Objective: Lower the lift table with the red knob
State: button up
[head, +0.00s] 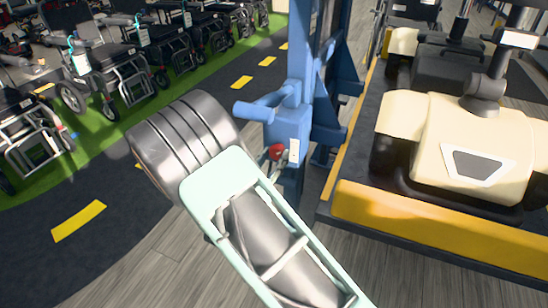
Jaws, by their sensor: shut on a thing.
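The red knob (277,152) sits low on the front of a blue housing (288,122), fixed to a tall blue upright post (301,60). A blue handle-like arm (258,108) sticks out to the left above the knob. My arm, with its silver joint and pale green frame, fills the middle foreground and reaches to the knob. Only a small dark part of my gripper (265,157) shows, at the knob's left side, and it is shut there on the knob. The rest of the gripper is hidden behind my arm.
A cream scooter (470,150) stands on a dark platform with a yellow edge (440,232) at the right, with more scooters behind it. Wheelchairs (105,75) line a green strip at the left. The dark lane with yellow dashes (79,221) is clear.

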jog(key=m+b, duration=0.1)
jog(key=m, duration=0.2)
jog(key=shift+f, duration=0.15)
jog(key=m+b, duration=0.3)
jog(key=m, duration=0.5)
jog(key=shift+b, duration=0.3)
jog(key=m, duration=0.4)
jog(key=shift+m, duration=0.3)
jog(key=o, duration=1.1)
